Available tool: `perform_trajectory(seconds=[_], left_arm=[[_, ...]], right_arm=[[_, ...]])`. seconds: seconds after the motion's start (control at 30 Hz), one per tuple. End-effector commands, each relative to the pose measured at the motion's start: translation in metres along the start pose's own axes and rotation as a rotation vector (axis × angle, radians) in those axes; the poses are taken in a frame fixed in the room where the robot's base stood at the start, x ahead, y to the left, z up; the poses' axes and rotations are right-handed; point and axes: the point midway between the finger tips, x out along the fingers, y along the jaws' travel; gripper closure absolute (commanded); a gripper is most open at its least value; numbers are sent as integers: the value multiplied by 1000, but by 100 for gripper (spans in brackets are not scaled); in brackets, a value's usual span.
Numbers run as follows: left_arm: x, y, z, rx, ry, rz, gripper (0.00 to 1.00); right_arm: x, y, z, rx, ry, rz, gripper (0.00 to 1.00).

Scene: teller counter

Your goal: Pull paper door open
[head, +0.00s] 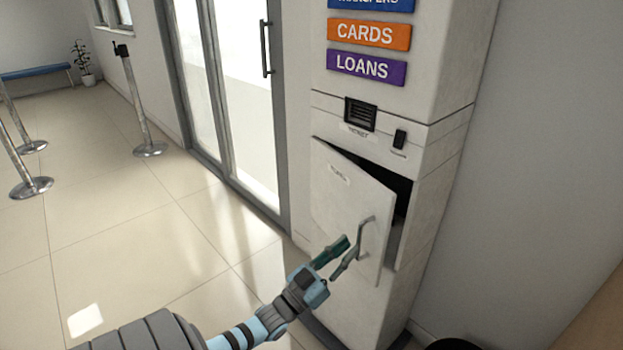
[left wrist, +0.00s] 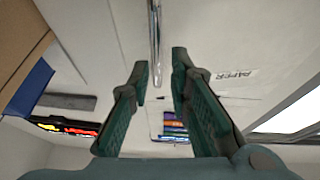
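The white paper door (head: 335,200) on the kiosk front stands partly open. Its right edge is swung out and a dark gap shows behind it. A metal bar handle (head: 366,237) is near its right edge. My left gripper (head: 349,252) is at the handle's lower part, with its fingers apart. In the left wrist view the handle (left wrist: 155,40) lies in line with the gap between the open fingertips (left wrist: 160,72), touching neither finger visibly. The door's PAPER label (left wrist: 234,75) shows to the right. My right gripper is not in view.
The kiosk (head: 400,90) carries a ticket slot (head: 360,114) and coloured signs above the door. A glass door (head: 235,90) is to its left. Stanchions (head: 140,100) stand farther left. A dark round object (head: 455,344) is at the bottom right. Floor left of the kiosk is clear.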

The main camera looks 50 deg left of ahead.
Motion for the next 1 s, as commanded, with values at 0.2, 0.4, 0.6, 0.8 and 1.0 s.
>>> perform_trajectory(seconds=[0.2, 0.4, 0.6, 0.8, 1.0], left_arm=[[-23, 1, 0, 1, -2, 0, 82], [-44, 2, 0, -1, -2, 0, 82], [-65, 4, 0, -1, -2, 0, 82], [-86, 5, 0, 0, -3, 0, 82], [-107, 6, 1, 0, -1, 0, 82]], right_arm=[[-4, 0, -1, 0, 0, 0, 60], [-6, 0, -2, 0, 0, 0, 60], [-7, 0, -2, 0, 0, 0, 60], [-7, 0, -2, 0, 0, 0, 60], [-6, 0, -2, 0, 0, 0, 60]])
